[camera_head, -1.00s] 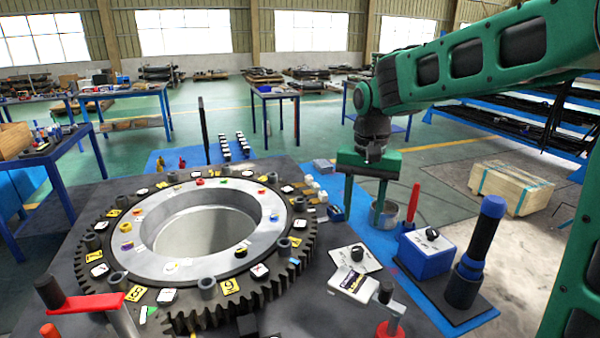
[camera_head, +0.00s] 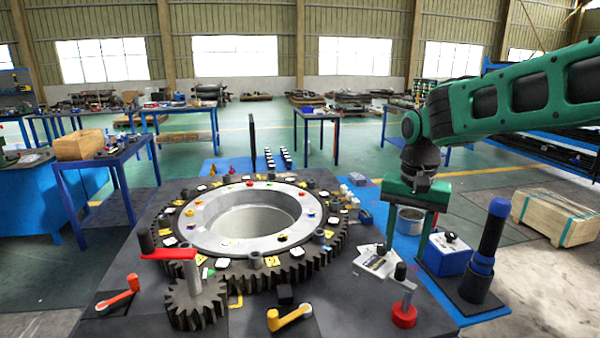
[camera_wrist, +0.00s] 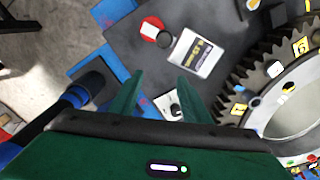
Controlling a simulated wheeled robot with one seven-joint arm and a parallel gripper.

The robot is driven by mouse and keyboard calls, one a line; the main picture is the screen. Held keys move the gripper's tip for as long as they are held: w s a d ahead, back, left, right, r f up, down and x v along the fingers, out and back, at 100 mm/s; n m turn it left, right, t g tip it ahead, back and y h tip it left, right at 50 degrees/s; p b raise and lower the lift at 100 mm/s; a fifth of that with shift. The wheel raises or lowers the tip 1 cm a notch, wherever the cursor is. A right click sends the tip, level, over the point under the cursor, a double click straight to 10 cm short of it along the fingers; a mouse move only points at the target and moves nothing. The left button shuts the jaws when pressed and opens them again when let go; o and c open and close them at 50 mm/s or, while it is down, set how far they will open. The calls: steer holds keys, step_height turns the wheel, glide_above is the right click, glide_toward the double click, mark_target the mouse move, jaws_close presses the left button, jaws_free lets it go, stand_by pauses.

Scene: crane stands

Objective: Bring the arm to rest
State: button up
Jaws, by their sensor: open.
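My gripper (camera_head: 418,215) is green and hangs at the right of the table, above the blue mat, with my arm reaching in from the right edge. In the wrist view my gripper (camera_wrist: 158,88) shows its two fingers spread apart with nothing held between them. Below the gap lie a white card with a dark knob (camera_wrist: 168,104) and a white and yellow booklet (camera_wrist: 197,52). The large gear ring (camera_head: 245,258) is to the left of my gripper, apart from it.
A blue box (camera_head: 447,256) and a dark post with a blue collar (camera_head: 484,258) stand close right of my gripper. A metal can (camera_head: 410,221) is behind it. A wooden crate (camera_head: 553,217) lies on the floor at right.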

steer(key=s+d+f, duration=0.2)
steer(key=s+d, duration=1.2)
steer(key=s, duration=0.1)
steer(key=s+d+f, duration=0.1)
steer(key=s+f, duration=0.1)
steer(key=s, duration=0.4)
steer(key=s+d+f+m, duration=0.1)
steer(key=s+d+f, duration=0.1)
steer(key=s, duration=0.5)
steer(key=shift+d, duration=0.3)
steer(key=shift+w+f, duration=0.25)
steer(key=shift+w, duration=0.4)
